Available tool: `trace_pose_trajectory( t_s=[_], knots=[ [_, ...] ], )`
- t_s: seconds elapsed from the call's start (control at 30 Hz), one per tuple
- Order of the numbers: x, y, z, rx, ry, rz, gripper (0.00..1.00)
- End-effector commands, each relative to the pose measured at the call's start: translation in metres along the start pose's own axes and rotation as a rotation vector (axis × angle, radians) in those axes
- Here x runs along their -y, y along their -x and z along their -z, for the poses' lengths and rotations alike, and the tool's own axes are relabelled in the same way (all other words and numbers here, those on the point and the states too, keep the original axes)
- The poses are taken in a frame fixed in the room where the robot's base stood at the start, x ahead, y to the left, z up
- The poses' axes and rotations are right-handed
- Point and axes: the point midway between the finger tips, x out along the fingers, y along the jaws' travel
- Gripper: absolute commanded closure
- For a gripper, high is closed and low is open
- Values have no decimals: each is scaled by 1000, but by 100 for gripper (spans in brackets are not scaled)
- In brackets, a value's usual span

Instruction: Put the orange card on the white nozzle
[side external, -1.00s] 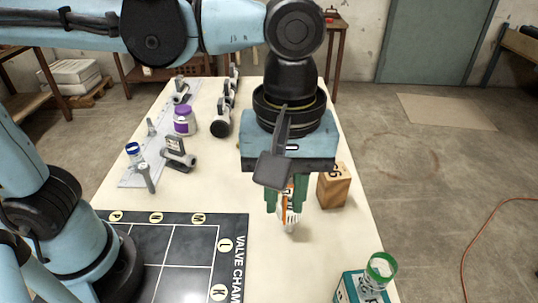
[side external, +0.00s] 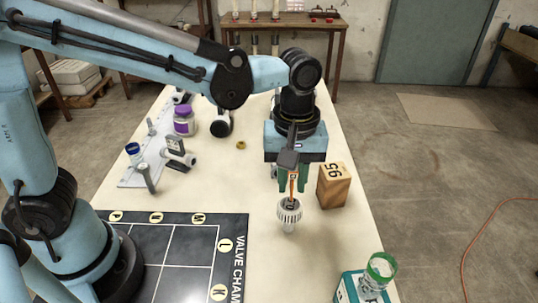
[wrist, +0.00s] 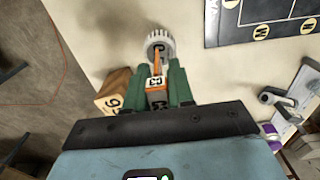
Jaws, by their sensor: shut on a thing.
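The orange card (side external: 294,182) is upright between the green fingers of my gripper (side external: 293,190), which is shut on it. It also shows in the wrist view (wrist: 156,93), with black-and-white markings. The white nozzle (side external: 289,217), ribbed and round with a dark top, stands on the table just in front of the fingers. In the wrist view the nozzle (wrist: 160,38) is just beyond the fingertips, and the card's far end overlaps its top. I cannot tell whether card and nozzle touch.
A wooden block marked 95 (side external: 333,186) stands close to the right of my gripper. A black valve board (side external: 180,262) lies front left. A teal box (side external: 352,287) with a green-rimmed jar (side external: 380,271) is front right. Grey fittings and a purple-labelled jar (side external: 184,121) stand left.

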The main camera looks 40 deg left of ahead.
Motion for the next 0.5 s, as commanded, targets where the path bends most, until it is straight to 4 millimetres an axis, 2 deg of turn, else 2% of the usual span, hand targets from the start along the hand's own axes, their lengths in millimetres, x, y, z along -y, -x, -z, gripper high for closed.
trace_pose_trajectory(
  t_s=[0.1, 0.2, 0.5],
  knots=[
    [0, -15, 0, -1, 0, -1, 100],
    [0, -23, 0, -1, 0, -1, 100],
    [0, -25, -1, -1, 0, -1, 100]
  ],
)
